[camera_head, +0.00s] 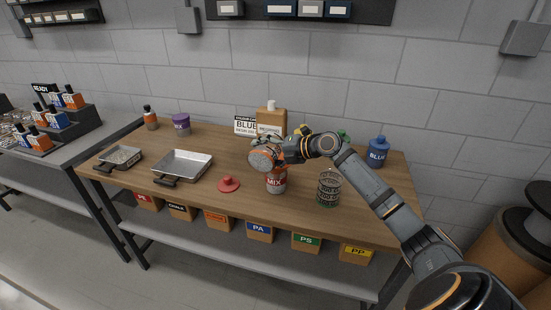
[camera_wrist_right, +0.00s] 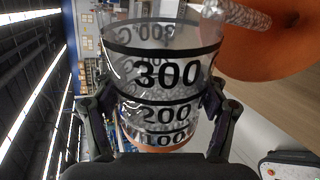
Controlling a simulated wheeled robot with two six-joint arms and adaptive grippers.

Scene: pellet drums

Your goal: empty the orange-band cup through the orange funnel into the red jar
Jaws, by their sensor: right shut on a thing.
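My right gripper (camera_wrist_right: 155,108) is shut around a clear cup (camera_wrist_right: 165,75) with black bands and marks 300, 200 and 100; orange shows near its base. The cup is tipped on its side. Clear grainy pellets (camera_wrist_right: 237,14) are at its mouth, over the orange funnel (camera_wrist_right: 270,58). In the head view the cup (camera_head: 262,160) is above the red jar (camera_head: 276,184) labelled MIX, which stands upright on the table. The funnel is mostly hidden there by the cup and gripper. My left gripper is not in view.
A red lid (camera_head: 228,184) lies left of the jar, and a wire cylinder (camera_head: 328,188) stands right of it. A metal tray (camera_head: 183,166), a small tray (camera_head: 121,157) and a blue bottle (camera_head: 377,152) are on the table. The table front between lid and tray is clear.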

